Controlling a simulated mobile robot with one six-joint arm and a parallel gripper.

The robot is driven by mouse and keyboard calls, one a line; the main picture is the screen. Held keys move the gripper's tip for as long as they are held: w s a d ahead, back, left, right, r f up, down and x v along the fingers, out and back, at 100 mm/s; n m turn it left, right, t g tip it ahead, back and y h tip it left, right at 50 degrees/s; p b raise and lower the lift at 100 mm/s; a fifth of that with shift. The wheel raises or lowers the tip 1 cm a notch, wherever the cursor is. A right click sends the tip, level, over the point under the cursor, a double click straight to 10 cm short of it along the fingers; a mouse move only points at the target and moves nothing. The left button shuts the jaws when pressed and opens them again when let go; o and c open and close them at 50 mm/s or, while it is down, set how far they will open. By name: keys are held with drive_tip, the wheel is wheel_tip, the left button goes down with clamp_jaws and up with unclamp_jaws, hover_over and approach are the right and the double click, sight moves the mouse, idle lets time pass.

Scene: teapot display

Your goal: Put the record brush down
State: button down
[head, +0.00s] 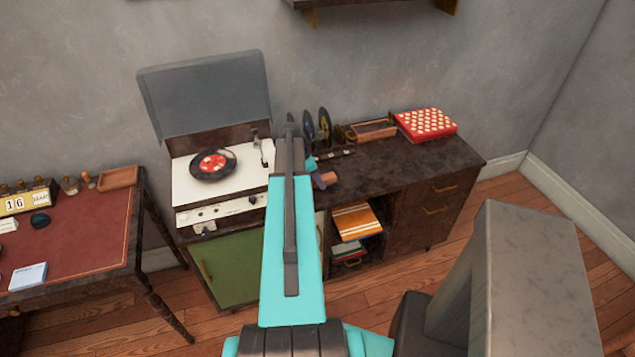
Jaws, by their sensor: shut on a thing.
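My turquoise and grey arm reaches over the cabinet and hides part of it. My gripper (319,180) shows only in part, just right of the arm above the cabinet top. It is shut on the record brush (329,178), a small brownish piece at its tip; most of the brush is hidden. I cannot tell whether the brush touches the cabinet top (390,168). The record player (188,190) stands to the left with its grey lid up and a black record with a red label (213,164) on it.
Behind the gripper stand upright records (324,124), a wooden tray (373,130) and a red box with pale dots (426,124). The cabinet top is bare toward its right front. A red-topped desk (85,240) stands at the left.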

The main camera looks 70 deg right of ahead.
drive_tip(key=shift+f+p, duration=0.5)
drive_tip(key=shift+f, duration=0.25)
drive_tip(key=shift+f, duration=0.35)
drive_tip(key=c, duration=1.4)
unclamp_jaws()
drive_tip(key=shift+r, duration=0.1)
drive_tip(key=shift+b+v, duration=1.45)
drive_tip(key=shift+v, duration=0.9)
drive_tip(key=shift+b+v, duration=0.95)
drive_tip(key=shift+v, duration=3.65)
drive_tip(key=shift+w, duration=0.15)
